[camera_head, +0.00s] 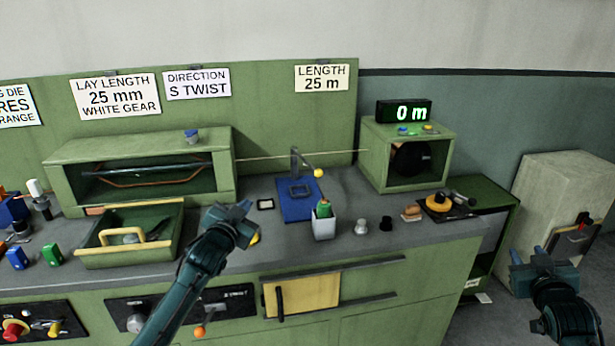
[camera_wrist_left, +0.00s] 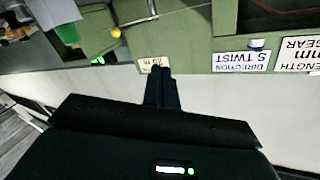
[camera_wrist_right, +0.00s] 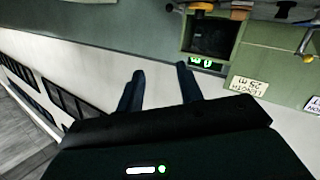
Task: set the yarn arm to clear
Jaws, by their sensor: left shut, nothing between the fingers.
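A grey arm with a yellow ball tip (camera_head: 318,173) stands on a blue plate (camera_head: 290,208) on the bench; it looks like the yarn arm. Its post is upright and its bar points right. No clear mark is readable. A yellow ball also shows in the left wrist view (camera_wrist_left: 116,32). My left gripper (camera_head: 236,220) is shut and empty, above the bench front, left of and nearer than the blue plate, touching no part of the arm. My right gripper (camera_head: 542,258) is open and empty, right of the bench, with its fingers apart in the right wrist view (camera_wrist_right: 160,85).
A thin line runs from the green winding housing (camera_head: 60,158) to the take-up box (camera_head: 375,165), under a display (camera_head: 404,111) reading 0 m. A white pot (camera_head: 323,228) with a green item stands before the blue plate. A green tray (camera_head: 95,256) lies left. A grey cabinet (camera_head: 550,190) stands right.

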